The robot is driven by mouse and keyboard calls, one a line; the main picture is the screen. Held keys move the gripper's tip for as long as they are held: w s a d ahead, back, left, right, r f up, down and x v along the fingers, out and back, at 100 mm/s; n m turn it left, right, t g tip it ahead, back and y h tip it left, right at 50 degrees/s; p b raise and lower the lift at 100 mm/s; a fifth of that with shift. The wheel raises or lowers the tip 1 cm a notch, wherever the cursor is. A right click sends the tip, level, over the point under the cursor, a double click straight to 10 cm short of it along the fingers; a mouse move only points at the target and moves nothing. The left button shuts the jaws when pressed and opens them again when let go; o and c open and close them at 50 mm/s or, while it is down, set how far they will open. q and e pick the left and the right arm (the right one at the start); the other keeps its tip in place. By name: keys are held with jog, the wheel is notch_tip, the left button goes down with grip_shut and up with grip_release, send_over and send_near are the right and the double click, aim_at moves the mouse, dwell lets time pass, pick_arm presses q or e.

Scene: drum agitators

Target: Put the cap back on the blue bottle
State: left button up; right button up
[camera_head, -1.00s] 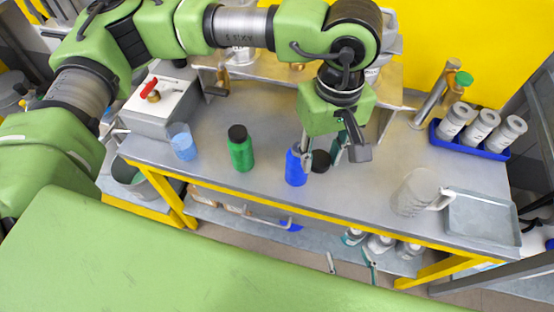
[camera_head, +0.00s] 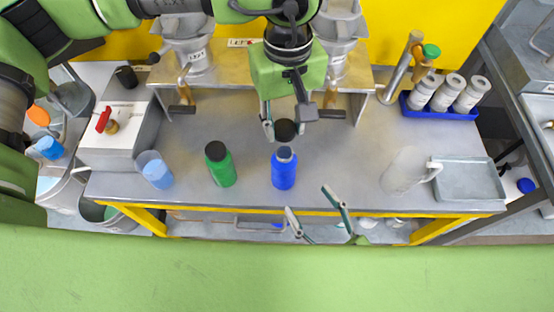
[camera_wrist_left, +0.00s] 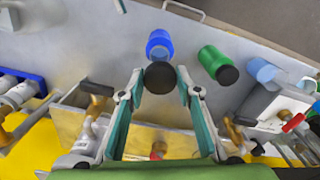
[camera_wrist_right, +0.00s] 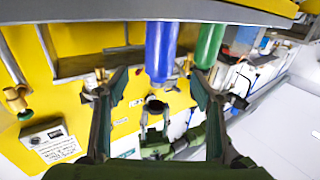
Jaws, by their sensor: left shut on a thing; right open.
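The blue bottle (camera_head: 284,170) stands upright and uncapped on the grey table, near its front edge. My left gripper (camera_head: 284,128) is shut on the black cap (camera_head: 287,131) and holds it just behind the bottle, apart from its neck in the head view. In the left wrist view the cap (camera_wrist_left: 160,77) sits between the fingertips and overlaps the bottle (camera_wrist_left: 159,47). My right gripper (camera_head: 311,201) is open and empty in front of the table edge. The right wrist view shows the blue bottle (camera_wrist_right: 160,50) ahead, between and beyond the open fingers.
A green bottle (camera_head: 220,168) with a black cap stands left of the blue bottle. A clear blue cup (camera_head: 156,173) is further left. A clear jug (camera_head: 403,170) and a grey tray (camera_head: 467,181) are at right. A blue rack (camera_head: 440,111) holds white bottles behind.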

aim_at(285, 141)
pick_arm(q)
jog(key=shift+s+d+r, duration=0.15)
jog(key=shift+s+d, duration=0.1)
jog(key=shift+s, duration=0.05)
jog(key=shift+w+a, duration=0.1)
pick_arm(e)
jog(key=x, duration=1.1)
jog(key=shift+w+a, duration=0.2)
jog(key=c, duration=1.7)
pick_arm(q)
jog(key=shift+f, duration=2.55)
pick_arm(e)
jog(key=shift+c, duration=0.2)
pick_arm(q)
jog(key=shift+f, duration=0.9)
pick_arm(e)
jog(key=shift+r, duration=0.1)
pick_arm(q)
jog(key=shift+f, duration=0.55)
pick_arm(e)
grip_shut()
